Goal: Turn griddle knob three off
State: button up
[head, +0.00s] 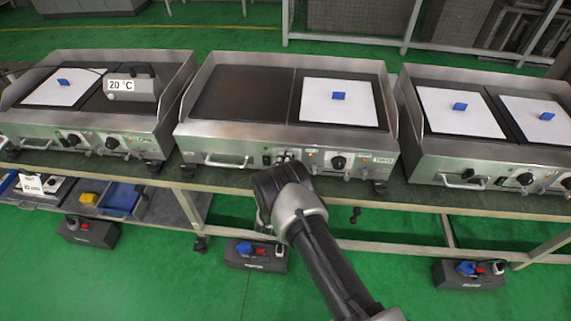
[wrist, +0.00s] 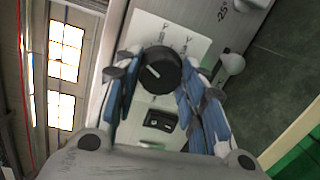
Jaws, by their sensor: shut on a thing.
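The middle griddle (head: 243,131) has a front panel with a knob on its left half, mostly hidden behind my wrist in the head view. In the wrist view the round black griddle knob (wrist: 156,72) with a short white pointer mark sits between the blue-padded fingers of my gripper (wrist: 157,80). The fingers are closed against its sides. The pointer slants in the picture, toward upper left. A black rocker switch (wrist: 160,121) sits beside the knob on the panel. A second black knob (head: 338,162) on the right half of the middle griddle is free.
Another griddle (head: 28,122) stands to the left and one (head: 430,150) to the right, on the same bench (head: 420,196). White sheets with blue blocks lie on their plates. A bar handle (head: 226,162) projects left of my wrist.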

jog(key=n, duration=0.4)
jog(key=shift+n, duration=0.4)
dwell(0.4)
jog(key=o, duration=1.1)
jog(key=shift+c, duration=0.2)
jog(key=shift+s, duration=0.1)
jog(key=s+a, duration=0.1)
jog(key=s, duration=1)
jog(key=shift+s+a+r, duration=0.15)
jog(key=shift+s+a, duration=0.2)
